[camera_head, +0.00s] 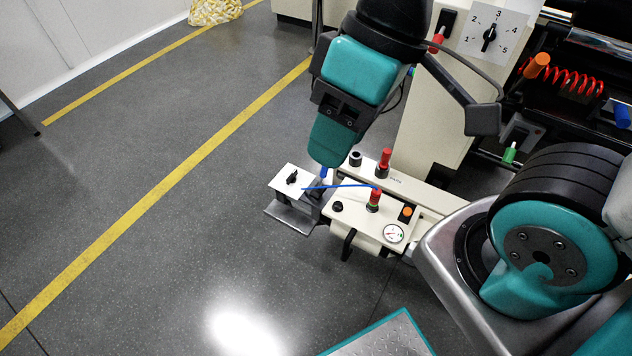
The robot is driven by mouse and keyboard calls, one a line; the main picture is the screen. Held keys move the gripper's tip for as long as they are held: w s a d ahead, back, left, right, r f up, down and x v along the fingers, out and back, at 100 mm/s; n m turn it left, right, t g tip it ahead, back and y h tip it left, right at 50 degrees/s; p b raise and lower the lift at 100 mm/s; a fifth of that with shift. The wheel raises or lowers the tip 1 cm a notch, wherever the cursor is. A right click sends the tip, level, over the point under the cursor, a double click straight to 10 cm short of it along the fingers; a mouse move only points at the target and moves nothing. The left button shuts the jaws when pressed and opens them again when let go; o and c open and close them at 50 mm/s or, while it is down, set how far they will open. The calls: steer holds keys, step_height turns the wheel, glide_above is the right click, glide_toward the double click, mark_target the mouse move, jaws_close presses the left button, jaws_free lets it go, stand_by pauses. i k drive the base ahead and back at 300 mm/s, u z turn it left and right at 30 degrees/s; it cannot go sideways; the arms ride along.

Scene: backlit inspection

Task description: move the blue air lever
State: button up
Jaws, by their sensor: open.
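A small blue piece (323,173) shows at the tip of my teal arm, just above the control panel (330,216); it is mostly hidden by the arm, and I cannot tell whether it is the lever. Another blue handle (622,115) stands at the far right edge of the view, on the dark machine, far from the gripper. My gripper (316,194) points down by the panel's left end, next to the white dial plate. It is open, but its fingers are small and dark, and I cannot tell whether they touch anything.
A thin blue hose (342,186) crosses the panel. Red-topped knobs (385,160), a gauge (393,233) and a dial plate (292,180) crowd around the gripper. Orange (537,65) and green (509,153) handles stand at right. The floor (170,240) at left is clear.

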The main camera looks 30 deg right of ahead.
mark_target(324, 170)
steer(key=u, duration=0.85)
steer(key=i, duration=4.3)
steer(key=z, duration=4.75)
